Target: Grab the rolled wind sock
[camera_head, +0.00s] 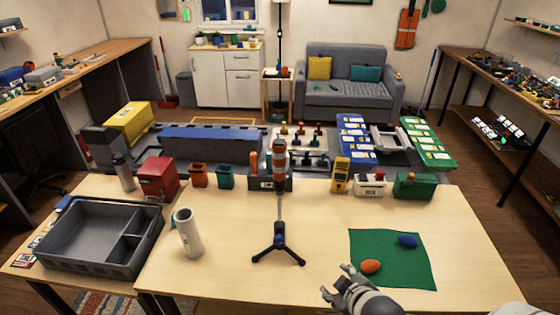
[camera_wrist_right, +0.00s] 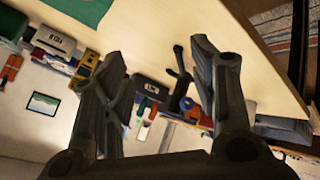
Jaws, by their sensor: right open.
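An orange-and-white striped roll (camera_head: 279,160), which looks like the rolled wind sock, stands upright at the top of a thin pole. The pole rises from a black tripod (camera_head: 279,245) on the wooden table. My right gripper (camera_head: 334,281) is at the table's front edge, to the right of and nearer than the tripod. It is open and empty; in the right wrist view its two fingers (camera_wrist_right: 158,52) are spread wide. A dark tripod-like shape shows between them, but I cannot make out the striped roll there. My left gripper is not in view.
A white cylinder (camera_head: 187,233) stands left of the tripod, beside a grey compartment tray (camera_head: 60,248). A green mat (camera_head: 385,275) with an orange and a blue egg-shaped piece lies right. Boxes, a yellow meter (camera_head: 341,176) and holders line the back edge. Table around the tripod is clear.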

